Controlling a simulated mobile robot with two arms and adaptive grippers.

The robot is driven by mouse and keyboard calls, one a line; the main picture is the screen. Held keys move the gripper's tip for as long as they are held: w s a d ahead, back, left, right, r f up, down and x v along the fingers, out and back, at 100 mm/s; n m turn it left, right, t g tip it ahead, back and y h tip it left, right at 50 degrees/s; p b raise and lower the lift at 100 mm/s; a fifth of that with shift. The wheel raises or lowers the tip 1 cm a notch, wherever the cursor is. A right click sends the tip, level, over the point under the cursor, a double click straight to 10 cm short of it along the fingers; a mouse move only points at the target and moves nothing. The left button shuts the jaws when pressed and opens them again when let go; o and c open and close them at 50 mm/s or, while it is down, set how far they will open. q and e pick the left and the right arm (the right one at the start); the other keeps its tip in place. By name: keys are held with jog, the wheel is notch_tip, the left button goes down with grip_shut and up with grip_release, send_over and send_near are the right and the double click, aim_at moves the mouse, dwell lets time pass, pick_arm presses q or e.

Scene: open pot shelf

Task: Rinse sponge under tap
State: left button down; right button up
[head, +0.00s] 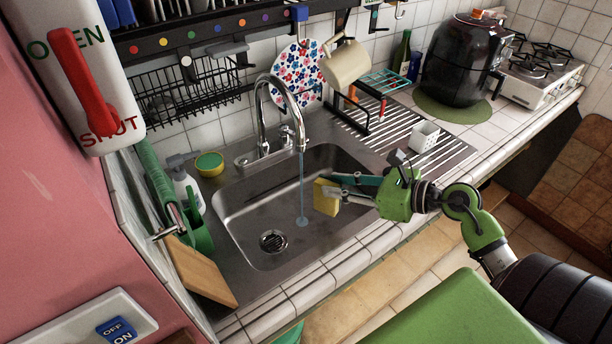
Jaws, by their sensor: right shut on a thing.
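The yellow sponge (325,198) is held over the right part of the metal sink (232,217). My right gripper (335,188) is shut on it, reaching in from the right. The chrome tap (264,107) arches over the sink from the back edge. A thin stream of water (301,185) falls from its spout into the basin, near the drain (273,241). The sponge is to the right of the stream and looks apart from it. My left gripper is not in view.
A yellow-green round sponge pot (209,164), a spray bottle (184,184) and a wooden board (201,272) stand left of the sink. A white holder (424,137) stands on the ribbed drainboard at right. A cream mug (345,62) hangs behind.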

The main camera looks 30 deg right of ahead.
jog(key=s+r+p, duration=0.2)
jog(key=s+r, duration=0.1)
jog(key=s, duration=0.1)
jog(key=shift+s+d+r, duration=0.2)
jog(key=shift+s+r, duration=0.15)
jog(key=shift+r, duration=0.05)
dwell(0.4)
